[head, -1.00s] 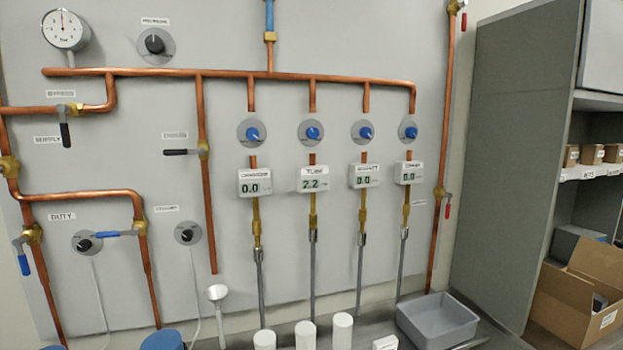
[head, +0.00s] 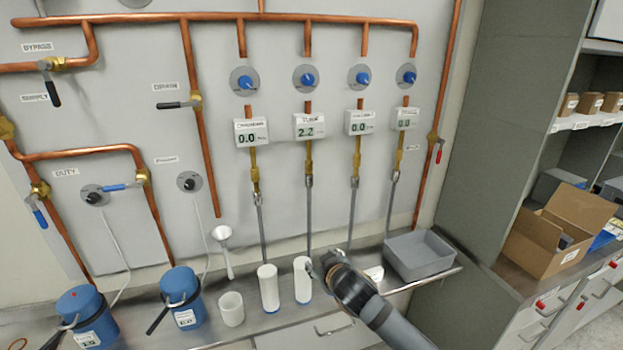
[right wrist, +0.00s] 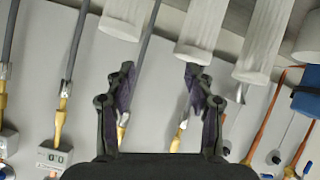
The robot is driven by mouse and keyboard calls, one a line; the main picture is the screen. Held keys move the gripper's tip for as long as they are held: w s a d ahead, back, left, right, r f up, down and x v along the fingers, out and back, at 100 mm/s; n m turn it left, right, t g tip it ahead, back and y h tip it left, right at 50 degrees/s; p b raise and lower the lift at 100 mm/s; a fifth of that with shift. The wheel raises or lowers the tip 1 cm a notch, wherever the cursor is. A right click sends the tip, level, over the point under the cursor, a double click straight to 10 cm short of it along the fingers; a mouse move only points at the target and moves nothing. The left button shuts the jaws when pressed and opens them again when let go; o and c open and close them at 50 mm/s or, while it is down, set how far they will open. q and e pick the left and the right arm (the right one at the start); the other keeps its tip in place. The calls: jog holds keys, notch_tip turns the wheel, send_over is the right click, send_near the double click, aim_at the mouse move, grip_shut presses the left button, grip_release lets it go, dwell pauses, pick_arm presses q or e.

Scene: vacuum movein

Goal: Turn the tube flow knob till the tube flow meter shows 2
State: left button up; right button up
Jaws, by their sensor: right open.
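The blue tube flow knob (head: 308,79) sits on a grey round plate on the wall panel, second from left in a row of blue knobs. The tube flow meter (head: 309,126) below it reads 2.2. My right gripper (head: 328,262) shows low in the head view, in front of the bench and white cylinders, well below the knob and apart from it. In the right wrist view my right gripper (right wrist: 157,78) is open with nothing between its fingers. The tube knob cannot be made out there. My left gripper is not in view.
Other meters, such as the leftmost one (head: 250,133), read 0.0. Copper pipes and a black-handled drain valve (head: 180,104) are on the panel. The bench holds white cylinders (head: 268,288), blue canisters (head: 182,296) and a grey tray (head: 422,256). A shelf stands at the right.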

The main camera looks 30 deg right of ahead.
jog(key=w+d+r+t, duration=0.2)
jog(key=w+r, duration=0.1)
jog(key=r, duration=0.4)
jog(key=w+d+r+t, duration=0.2)
jog(key=w+r, duration=0.2)
jog(key=r, duration=0.3)
jog(key=n+t+y, duration=0.1)
jog(key=n+t, duration=0.1)
jog(key=t, duration=0.4)
send_near(309, 81)
jog(key=p+x, duration=0.2)
jog(key=p, duration=0.1)
jog(key=p+x, duration=0.3)
jog(key=p, duration=0.1)
jog(key=p+x, duration=0.2)
jog(key=p, duration=0.2)
jog(key=shift+r, duration=0.35)
jog(key=shift+w+p, duration=0.35)
jog(key=shift+w, duration=0.35)
jog(key=shift+d+f, duration=0.1)
jog(key=shift+c, duration=0.4)
